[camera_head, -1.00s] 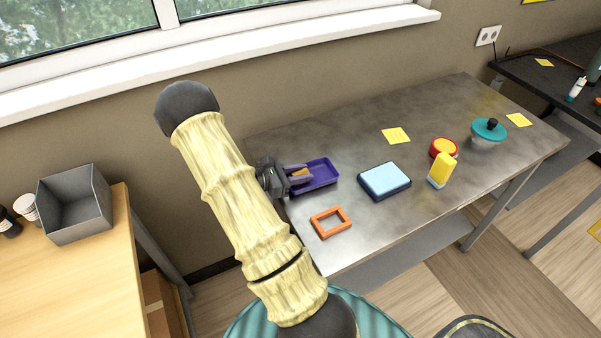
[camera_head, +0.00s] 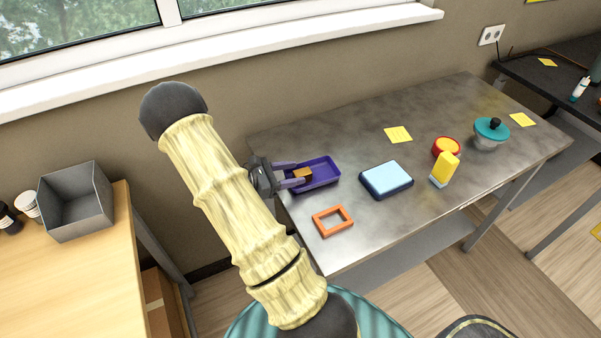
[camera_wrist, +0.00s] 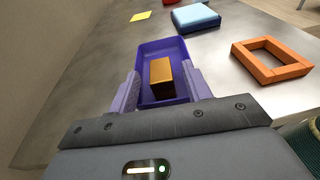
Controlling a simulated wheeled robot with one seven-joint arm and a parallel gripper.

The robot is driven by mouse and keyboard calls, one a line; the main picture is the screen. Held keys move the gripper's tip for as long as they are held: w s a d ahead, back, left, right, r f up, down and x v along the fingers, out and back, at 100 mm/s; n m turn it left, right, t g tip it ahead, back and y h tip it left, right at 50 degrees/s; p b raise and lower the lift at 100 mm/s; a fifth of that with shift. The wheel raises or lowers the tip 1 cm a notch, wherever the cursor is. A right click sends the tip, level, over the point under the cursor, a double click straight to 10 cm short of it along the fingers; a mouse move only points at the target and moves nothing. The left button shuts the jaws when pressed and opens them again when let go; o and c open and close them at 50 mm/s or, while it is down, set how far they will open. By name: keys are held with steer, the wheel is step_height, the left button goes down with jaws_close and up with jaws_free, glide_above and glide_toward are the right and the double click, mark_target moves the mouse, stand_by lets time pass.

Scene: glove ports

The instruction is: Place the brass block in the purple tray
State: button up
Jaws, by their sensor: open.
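The brass block (camera_wrist: 161,78) lies inside the purple tray (camera_wrist: 178,48) in the wrist view, with bare tray floor around it. In the head view the block (camera_head: 302,174) shows within the near left part of the tray (camera_head: 325,172). My gripper (camera_wrist: 163,84) is open, its two purple fingers on either side of the block with a gap to each. In the head view my gripper (camera_head: 296,175) is at the tray's left end. The block's underside is hidden.
A grey bin (camera_head: 75,202) stands on the wooden table at left.

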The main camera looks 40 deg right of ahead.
steer(key=v, duration=0.8)
steer(key=shift+a+b, duration=0.2)
steer(key=shift+b, duration=0.25)
steer(key=shift+r, duration=0.1)
steer(key=s+a+r+m+t+y, duration=0.2)
steer(key=s+a+m+t+y, duration=0.2)
steer(key=a, duration=0.5)
steer(key=s+a+r+m+t+y, duration=0.3)
steer(key=s+a+m+t+y, duration=0.1)
steer(key=a+m+y, duration=0.5)
steer(key=shift+s+a+r+m+t+y, duration=0.25)
steer(key=shift+s+y, duration=0.2)
steer(key=shift+y, duration=0.35)
